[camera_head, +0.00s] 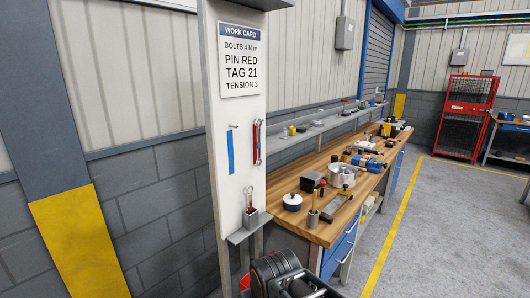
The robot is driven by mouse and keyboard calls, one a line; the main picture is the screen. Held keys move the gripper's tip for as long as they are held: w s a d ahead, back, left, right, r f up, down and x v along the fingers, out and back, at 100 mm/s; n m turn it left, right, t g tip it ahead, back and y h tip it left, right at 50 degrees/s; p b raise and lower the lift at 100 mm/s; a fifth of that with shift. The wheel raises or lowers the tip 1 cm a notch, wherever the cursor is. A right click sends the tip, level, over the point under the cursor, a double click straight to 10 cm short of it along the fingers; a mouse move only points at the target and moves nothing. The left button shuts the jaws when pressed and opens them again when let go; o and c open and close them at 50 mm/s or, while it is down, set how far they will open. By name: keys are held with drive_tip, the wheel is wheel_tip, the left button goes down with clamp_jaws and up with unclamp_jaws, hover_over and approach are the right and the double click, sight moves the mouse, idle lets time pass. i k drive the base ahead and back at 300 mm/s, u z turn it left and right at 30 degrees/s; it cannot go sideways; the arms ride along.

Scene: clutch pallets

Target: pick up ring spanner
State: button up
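A slim silver spanner-like tool (258,146) hangs upright beside a red strip (254,142) at the right edge of the white board (239,150). Its ends look rounded, but it is too small to tell whether they are closed rings. Another silver-headed tool (250,192) stands upright in a small dark holder (250,219) on the board's low ledge; its lower part is hidden. I cannot make out my gripper or its fingers in this view.
A dark ribbed object with bars (285,276) fills the bottom middle, close to the ledge. A blue strip (230,152) hangs on the board. The wooden workbench (326,232) behind carries several tools and parts. Grey floor (446,230) is clear at right.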

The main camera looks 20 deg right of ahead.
sight(258, 127)
drive_tip(key=z, duration=4.05)
drive_tip(key=i, duration=0.1)
drive_tip(key=u, duration=3.3)
drive_tip(key=i, duration=0.5)
drive_tip(key=u, duration=0.8)
